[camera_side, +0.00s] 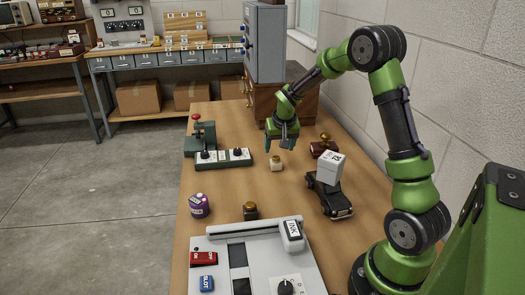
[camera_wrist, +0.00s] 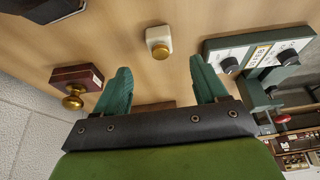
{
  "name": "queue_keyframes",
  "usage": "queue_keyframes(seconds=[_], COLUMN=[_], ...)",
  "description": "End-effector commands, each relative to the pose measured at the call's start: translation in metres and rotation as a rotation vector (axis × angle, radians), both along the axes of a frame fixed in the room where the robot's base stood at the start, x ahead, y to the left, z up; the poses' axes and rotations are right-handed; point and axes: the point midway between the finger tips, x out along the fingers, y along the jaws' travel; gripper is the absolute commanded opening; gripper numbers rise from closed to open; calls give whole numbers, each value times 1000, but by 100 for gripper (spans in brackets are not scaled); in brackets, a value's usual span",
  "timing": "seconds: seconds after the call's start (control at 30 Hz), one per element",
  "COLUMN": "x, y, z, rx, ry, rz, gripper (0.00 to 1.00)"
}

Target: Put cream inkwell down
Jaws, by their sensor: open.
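The cream inkwell (camera_side: 276,163) is a small cream block with a brass cap. It stands upright on the wooden table (camera_side: 235,180), below and slightly left of my gripper in the side view. My gripper (camera_side: 281,142) has green fingers, is open and empty, and is apart from the inkwell. In the wrist view the inkwell (camera_wrist: 158,42) shows beyond the gap between the spread fingers (camera_wrist: 162,82), with nothing touching it.
A green-based device with dials (camera_side: 223,158) is left of the inkwell. A red-brown block with a brass knob (camera_side: 322,146) is right. A black model truck with a white block (camera_side: 328,190) stands nearer. A purple pot (camera_side: 199,205) and grey console (camera_side: 255,260) are in front.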

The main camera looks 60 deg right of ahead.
Motion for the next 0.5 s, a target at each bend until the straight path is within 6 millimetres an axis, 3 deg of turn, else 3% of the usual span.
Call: queue_keyframes(seconds=[0.3, 0.37, 0.5], x=[-10, -13, -33], y=[16, 29, 81], z=[36, 48, 90], rx=[2, 8, 39], ry=[-9, -25, -84], rz=[11, 27, 101], gripper=[72, 72, 72])
